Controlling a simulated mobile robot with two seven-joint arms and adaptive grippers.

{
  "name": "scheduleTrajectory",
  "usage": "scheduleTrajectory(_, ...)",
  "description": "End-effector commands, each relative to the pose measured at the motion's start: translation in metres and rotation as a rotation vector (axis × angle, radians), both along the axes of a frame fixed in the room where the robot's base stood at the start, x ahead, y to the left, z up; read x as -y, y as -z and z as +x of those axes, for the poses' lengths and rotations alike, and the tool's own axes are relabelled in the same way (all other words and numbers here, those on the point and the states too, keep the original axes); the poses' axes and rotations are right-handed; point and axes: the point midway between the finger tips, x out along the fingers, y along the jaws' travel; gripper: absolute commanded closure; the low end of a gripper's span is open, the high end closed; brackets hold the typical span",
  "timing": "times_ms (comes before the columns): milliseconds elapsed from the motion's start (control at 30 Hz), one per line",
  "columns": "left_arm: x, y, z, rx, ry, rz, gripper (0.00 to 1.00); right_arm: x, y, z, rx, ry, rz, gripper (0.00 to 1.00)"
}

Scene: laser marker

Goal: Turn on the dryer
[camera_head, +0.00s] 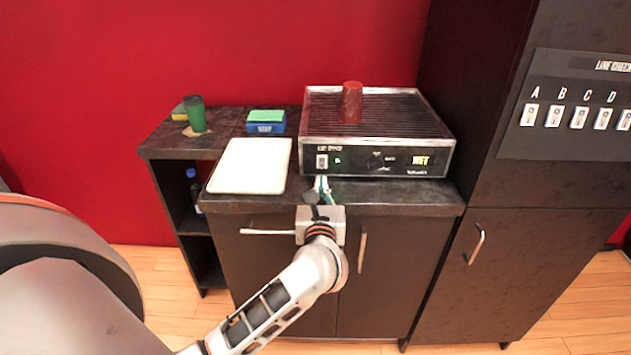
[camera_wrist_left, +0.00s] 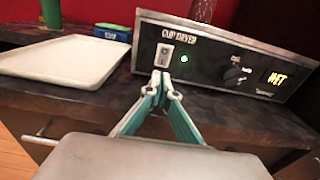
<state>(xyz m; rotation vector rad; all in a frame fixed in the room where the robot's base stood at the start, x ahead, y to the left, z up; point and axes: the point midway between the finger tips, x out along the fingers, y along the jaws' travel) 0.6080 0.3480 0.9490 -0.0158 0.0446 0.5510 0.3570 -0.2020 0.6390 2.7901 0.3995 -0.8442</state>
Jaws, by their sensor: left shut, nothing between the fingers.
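The cup dryer (camera_head: 425,166) is a dark box with a ribbed top, standing on the counter. Its front has a white rocker switch (camera_wrist_left: 165,56), a lit green lamp (camera_wrist_left: 184,59), a black knob (camera_wrist_left: 237,75) and a lit yellow "WET" display (camera_wrist_left: 278,79). A red cup (camera_head: 351,103) stands upside down on its top. My left gripper (camera_wrist_left: 163,82) is shut and empty, its fingertips just below the switch; whether they touch the panel I cannot tell. In the head view the left gripper (camera_head: 322,184) is at the dryer's front left. My right gripper is not in view.
A white tray (camera_head: 250,166) lies left of the dryer. Behind it are a blue-green sponge box (camera_head: 265,122) and a green cup (camera_head: 195,114). A tall dark cabinet with a panel of switches A to D (camera_head: 577,115) stands close on the right.

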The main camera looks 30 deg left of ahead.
Motion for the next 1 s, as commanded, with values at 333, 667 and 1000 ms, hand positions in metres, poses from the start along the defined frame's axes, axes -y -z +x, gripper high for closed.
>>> scheduleTrajectory(333, 0.038, 0.015, -0.064, -0.006, 0.001, -0.002, 1.0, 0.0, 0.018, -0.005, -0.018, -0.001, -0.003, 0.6)
scheduleTrajectory(667, 0.049, 0.016, -0.082, -0.002, 0.001, 0.0, 1.0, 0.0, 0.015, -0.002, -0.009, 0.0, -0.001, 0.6)
scheduleTrajectory(1000, 0.049, 0.016, -0.082, -0.002, 0.001, 0.0, 1.0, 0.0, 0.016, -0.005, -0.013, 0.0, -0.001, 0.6)
